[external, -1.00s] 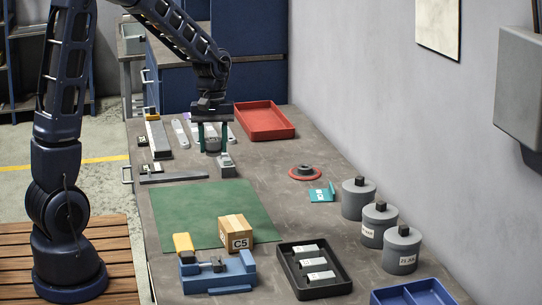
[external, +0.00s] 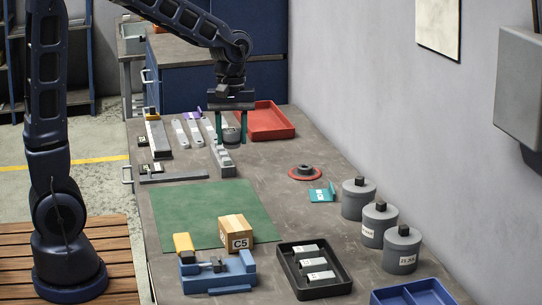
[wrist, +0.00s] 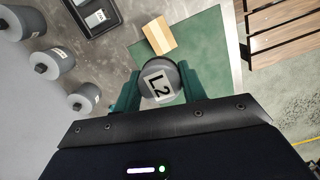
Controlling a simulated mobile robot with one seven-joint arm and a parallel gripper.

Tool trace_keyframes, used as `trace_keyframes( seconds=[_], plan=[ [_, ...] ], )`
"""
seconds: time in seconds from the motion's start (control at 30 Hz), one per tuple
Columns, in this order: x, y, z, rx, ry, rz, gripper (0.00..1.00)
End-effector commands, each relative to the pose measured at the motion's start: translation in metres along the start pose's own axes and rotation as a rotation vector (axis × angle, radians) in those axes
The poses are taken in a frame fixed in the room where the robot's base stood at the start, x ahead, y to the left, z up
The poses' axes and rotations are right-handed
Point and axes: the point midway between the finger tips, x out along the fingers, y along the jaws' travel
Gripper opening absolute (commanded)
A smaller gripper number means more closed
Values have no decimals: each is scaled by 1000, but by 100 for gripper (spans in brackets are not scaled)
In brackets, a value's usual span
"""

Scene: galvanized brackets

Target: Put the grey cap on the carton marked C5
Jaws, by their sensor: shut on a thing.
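The grey cap (wrist: 160,84), a round piece with a white label reading L2 in the wrist view, is between the teal fingers of my gripper (external: 230,130). My gripper is shut on it, above the far part of the workbench near the red tray. The cap also shows low between the fingers in the external view (external: 231,136). The tan carton marked C5 (external: 236,234) stands on the near right part of the green mat (external: 185,212). The carton also shows in the wrist view (wrist: 159,36), beyond the cap.
A blue vise (external: 235,274) with a yellow block stands just in front of the carton. A black tray (external: 330,291) holds several labelled pieces. Three grey canisters (external: 403,250) line the wall side. A red tray (external: 279,124) and metal bars (external: 159,138) lie at the far end.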

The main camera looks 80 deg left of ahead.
Motion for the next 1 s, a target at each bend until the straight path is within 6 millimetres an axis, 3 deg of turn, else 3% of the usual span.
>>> trace_keyframes(
  seconds=[0.27,0.8,1.0],
  plan=[
    [3,2,16,0,-2,-1,16],
    [115,1,3,-1,-3,-6,16],
    [148,2,-1,-1,-2,-3,16]
  ],
)
